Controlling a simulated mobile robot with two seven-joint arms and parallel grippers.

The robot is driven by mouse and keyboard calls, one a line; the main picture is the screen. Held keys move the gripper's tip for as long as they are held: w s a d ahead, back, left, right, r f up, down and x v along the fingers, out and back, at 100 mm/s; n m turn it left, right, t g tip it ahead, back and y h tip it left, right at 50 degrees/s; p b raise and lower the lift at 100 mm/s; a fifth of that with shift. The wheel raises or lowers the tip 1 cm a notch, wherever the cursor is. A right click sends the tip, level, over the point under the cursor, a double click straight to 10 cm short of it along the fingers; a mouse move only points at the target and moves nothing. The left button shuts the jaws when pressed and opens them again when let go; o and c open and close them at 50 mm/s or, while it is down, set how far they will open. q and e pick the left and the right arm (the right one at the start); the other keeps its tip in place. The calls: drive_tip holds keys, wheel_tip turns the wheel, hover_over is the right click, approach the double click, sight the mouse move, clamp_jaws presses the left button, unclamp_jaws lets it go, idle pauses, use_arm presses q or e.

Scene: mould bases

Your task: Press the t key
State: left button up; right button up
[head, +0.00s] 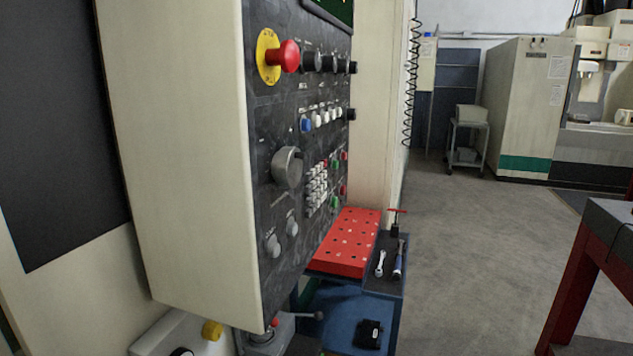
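A dark control panel (262,190) on a cream machine cabinet faces right and is seen at a steep angle in the head view. A block of small white keys (316,188) sits in its lower right part. The letters on the keys are too small to read, so I cannot tell which one is the t key. Coloured red and green buttons (335,200) are beside the keys. Neither of my grippers shows in the head view.
A red emergency button (287,55), a grey dial (287,168) and several knobs stick out from the panel. A red perforated block (345,243) and a blue cart (348,318) with tools stand below. The grey floor (470,240) to the right is open.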

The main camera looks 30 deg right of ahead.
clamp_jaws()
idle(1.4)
